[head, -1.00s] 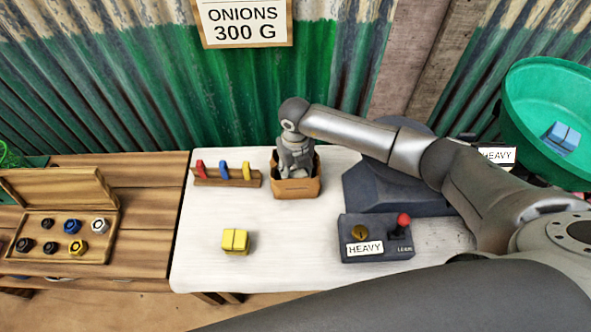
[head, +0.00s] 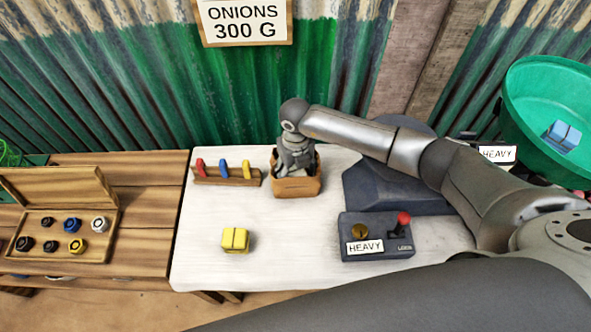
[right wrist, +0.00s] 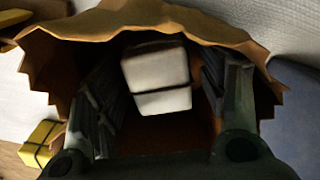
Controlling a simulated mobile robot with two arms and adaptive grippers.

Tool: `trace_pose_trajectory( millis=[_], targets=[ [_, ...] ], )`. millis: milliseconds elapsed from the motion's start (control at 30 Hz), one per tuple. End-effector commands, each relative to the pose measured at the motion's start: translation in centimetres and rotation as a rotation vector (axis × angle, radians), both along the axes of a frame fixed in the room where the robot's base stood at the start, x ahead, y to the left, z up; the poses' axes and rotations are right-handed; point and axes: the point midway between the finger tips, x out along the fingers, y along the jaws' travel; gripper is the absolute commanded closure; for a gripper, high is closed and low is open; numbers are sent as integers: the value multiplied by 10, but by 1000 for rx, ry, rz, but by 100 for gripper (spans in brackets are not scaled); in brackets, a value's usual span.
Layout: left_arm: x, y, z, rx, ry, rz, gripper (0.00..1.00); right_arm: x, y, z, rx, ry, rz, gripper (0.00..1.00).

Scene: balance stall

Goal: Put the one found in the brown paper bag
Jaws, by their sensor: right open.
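The brown paper bag (head: 297,187) stands open at the back of the white table. My right gripper (head: 296,162) reaches down into its mouth from above. In the right wrist view the bag's jagged rim (right wrist: 263,55) surrounds my open fingers. A white block (right wrist: 157,80) with a dark band lies inside the bag, between the fingers, with visible gaps on both sides. A yellow banded block (head: 235,240) sits at the front of the table. A blue banded block (head: 562,137) lies in the green basin (head: 525,100). My left gripper is out of view.
A rack (head: 227,177) with red, blue and yellow pieces stands left of the bag. A dark lever box (head: 377,250) labelled HEAVY is at front right. A wooden case (head: 62,260) of several knobs lies on the left table. The white table's middle is clear.

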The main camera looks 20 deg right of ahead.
Motion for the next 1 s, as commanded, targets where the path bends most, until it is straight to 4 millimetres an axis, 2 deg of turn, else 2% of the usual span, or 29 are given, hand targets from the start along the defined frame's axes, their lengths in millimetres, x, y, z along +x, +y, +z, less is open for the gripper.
trace_pose_trajectory(
  millis=[33, 167, 400, 600, 800, 1000],
  targets=[
    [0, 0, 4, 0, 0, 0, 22, 0, 0, 5, 0, 0, 0, 34],
    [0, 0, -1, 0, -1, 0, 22, 2, 0, 23, 2, -5, 1, 34],
    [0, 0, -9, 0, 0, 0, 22, 2, 0, 75, 1, -5, 2, 34],
    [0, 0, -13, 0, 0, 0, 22, 1, 0, 109, 2, -4, 0, 34],
    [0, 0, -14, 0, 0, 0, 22, 0, 0, 122, 0, -1, -1, 34],
    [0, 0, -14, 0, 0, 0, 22, 0, 0, 122, 0, 0, 0, 34]
  ],
)
